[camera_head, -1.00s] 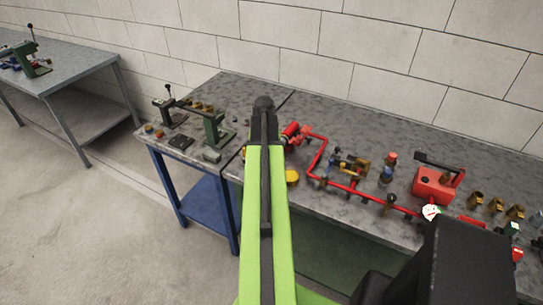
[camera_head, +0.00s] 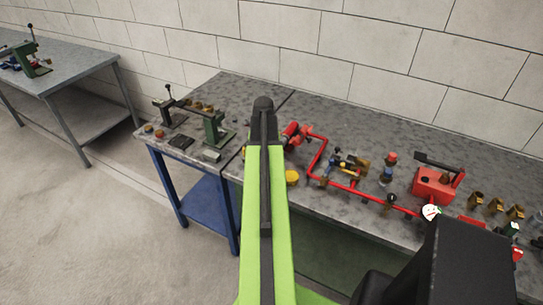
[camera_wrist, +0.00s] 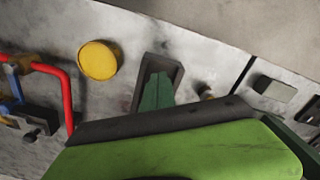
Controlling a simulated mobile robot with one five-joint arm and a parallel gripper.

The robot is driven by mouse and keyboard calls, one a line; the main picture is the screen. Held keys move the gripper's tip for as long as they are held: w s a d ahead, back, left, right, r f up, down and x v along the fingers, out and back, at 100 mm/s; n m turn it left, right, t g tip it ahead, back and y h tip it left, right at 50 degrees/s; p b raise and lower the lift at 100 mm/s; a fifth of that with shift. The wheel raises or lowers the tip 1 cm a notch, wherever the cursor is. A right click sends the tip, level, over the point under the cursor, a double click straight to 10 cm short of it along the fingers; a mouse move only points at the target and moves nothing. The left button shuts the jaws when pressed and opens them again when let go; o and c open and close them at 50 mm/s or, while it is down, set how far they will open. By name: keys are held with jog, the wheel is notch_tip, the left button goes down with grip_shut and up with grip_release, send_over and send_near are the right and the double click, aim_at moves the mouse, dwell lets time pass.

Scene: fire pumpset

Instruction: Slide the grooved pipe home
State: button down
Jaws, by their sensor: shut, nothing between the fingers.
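A red pipe run (camera_head: 318,156) with dark couplings lies on the right-hand grey bench. A thicker red piece (camera_head: 291,129) sits at its upper left end, beside my arm. I cannot tell which piece is the grooved pipe. In the wrist view, a bent red pipe (camera_wrist: 67,95) shows at the left edge. My green arm crosses the middle of the head view and hides part of the bench. It also covers the bottom of the wrist view. My gripper's fingers do not show clearly in either view.
A yellow round cap (camera_head: 291,177) lies near the bench's front edge. A dark frame with a green piece (camera_wrist: 157,91) is beside it. A red box with a handle (camera_head: 434,186) and brass fittings (camera_head: 495,205) stand right. A green stand (camera_head: 214,130) occupies the left bench.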

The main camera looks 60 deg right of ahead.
notch_tip(320, 180, up, 7)
jog(key=p, duration=0.7)
dwell(0.3)
